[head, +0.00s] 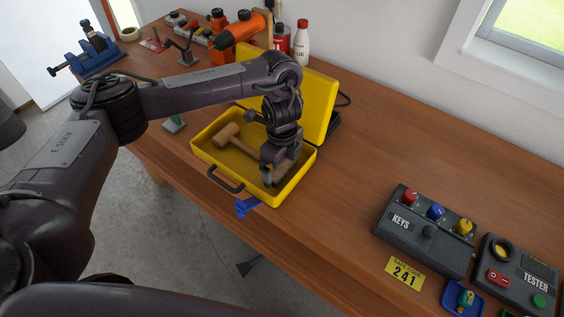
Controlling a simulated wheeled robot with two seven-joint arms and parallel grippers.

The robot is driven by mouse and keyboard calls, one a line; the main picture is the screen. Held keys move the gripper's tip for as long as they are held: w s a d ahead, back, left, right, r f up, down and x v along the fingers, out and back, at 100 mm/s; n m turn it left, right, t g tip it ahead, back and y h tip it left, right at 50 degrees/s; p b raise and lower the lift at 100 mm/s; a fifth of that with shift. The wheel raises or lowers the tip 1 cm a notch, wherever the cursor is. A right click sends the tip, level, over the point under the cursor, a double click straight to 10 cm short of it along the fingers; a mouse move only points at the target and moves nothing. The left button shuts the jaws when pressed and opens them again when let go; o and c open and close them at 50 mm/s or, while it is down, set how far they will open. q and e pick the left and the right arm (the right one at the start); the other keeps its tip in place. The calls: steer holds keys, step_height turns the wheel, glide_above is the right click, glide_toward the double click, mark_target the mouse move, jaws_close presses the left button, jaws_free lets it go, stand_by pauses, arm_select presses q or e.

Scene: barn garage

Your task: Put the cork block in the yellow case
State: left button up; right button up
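The yellow case (205,158) lies open on the workbench, its lid raised at the back. A wooden mallet (228,135) lies inside it. My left gripper (279,174) points down inside the case, near its right front corner. A brown block (285,172), apparently the cork block, shows at its fingers, low in the case. The gripper partly hides the block, so I cannot tell whether the fingers grip it or whether it touches the case floor. My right gripper is not in view.
An orange drill (240,30) and bottles (301,42) stand behind the case. A blue vise (92,52) is at the far left. A keys box (427,230) and a tester (515,275) sit at the right. The bench between case and keys box is clear.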

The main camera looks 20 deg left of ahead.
mark_target(282, 167)
arm_select(q)
steer(key=shift+r, duration=0.25)
step_height(282, 167, up, 12)
stand_by(0.5)
steer(key=shift+f, duration=0.1)
